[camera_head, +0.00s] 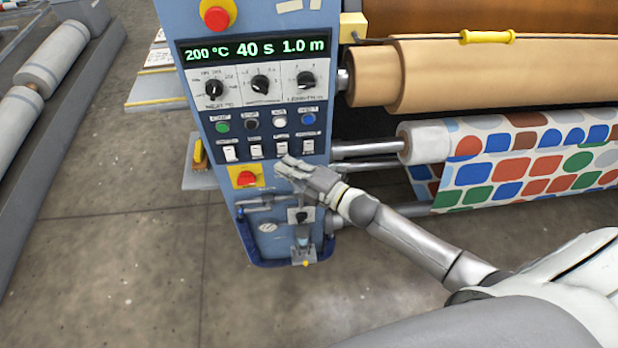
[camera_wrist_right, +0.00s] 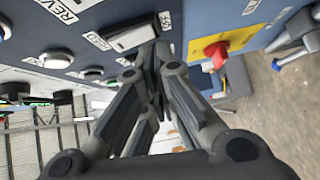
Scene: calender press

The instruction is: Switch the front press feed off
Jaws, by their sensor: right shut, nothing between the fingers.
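The blue control panel (camera_head: 262,115) of the press has a row of white rocker switches: a left one (camera_head: 229,154), a second (camera_head: 256,151), a third (camera_head: 282,148) and a right one (camera_head: 308,147). Their small labels are not readable, so I cannot tell which is the front press feed. My right gripper (camera_head: 284,164) is shut and empty, just below the third switch. In the right wrist view its closed fingertips (camera_wrist_right: 155,52) are at the lower edge of a white rocker switch (camera_wrist_right: 130,37); I cannot tell whether they touch. My left gripper is not in view.
Round buttons (camera_head: 280,122) and black knobs (camera_head: 260,84) sit above the switches, under a green display (camera_head: 254,47). A red rotary switch (camera_head: 246,178) on a yellow plate is close left of the gripper. Patterned fabric (camera_head: 520,165) on rollers lies to the right.

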